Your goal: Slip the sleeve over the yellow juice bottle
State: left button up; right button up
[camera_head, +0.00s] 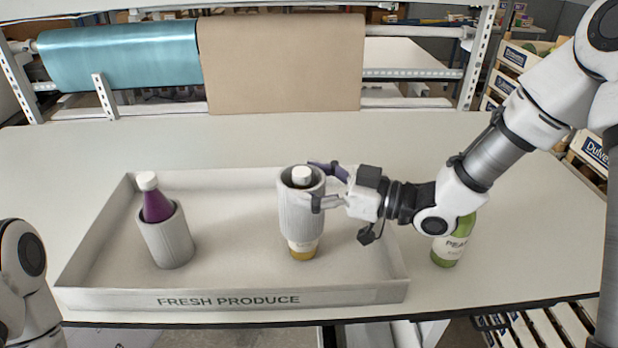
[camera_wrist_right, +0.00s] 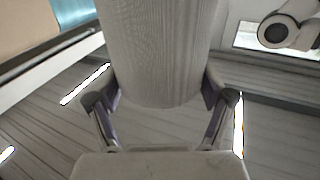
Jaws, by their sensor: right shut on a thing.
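The yellow juice bottle (camera_head: 301,249) stands upright in the tray, with its white cap and yellow lower part showing. A grey ribbed sleeve (camera_head: 302,217) is around its upper and middle part; the bottle's base shows below it. My right gripper (camera_head: 322,186) is shut on this sleeve from the right. The sleeve also fills the middle of the right wrist view (camera_wrist_right: 158,50), between the two fingers (camera_wrist_right: 160,105). The bottle is hidden there. My left gripper is out of view; only part of my left arm shows at the lower left.
A purple bottle (camera_head: 156,205) stands in another grey sleeve (camera_head: 167,240) in the left of the tray (camera_head: 230,298), which is marked FRESH PRODUCE. A green bottle (camera_head: 446,249) stands on the table right of the tray, partly behind my right arm. Paper rolls (camera_head: 282,65) hang at the back.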

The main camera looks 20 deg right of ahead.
notch_tip(320, 180, down, 4)
jog(key=b, duration=0.2)
jog(key=shift+b, duration=0.3)
jog(key=o, duration=0.6)
jog(key=shift+r, duration=0.15)
notch_tip(320, 180, up, 10)
jog(key=shift+f, duration=0.1)
dwell(0.6)
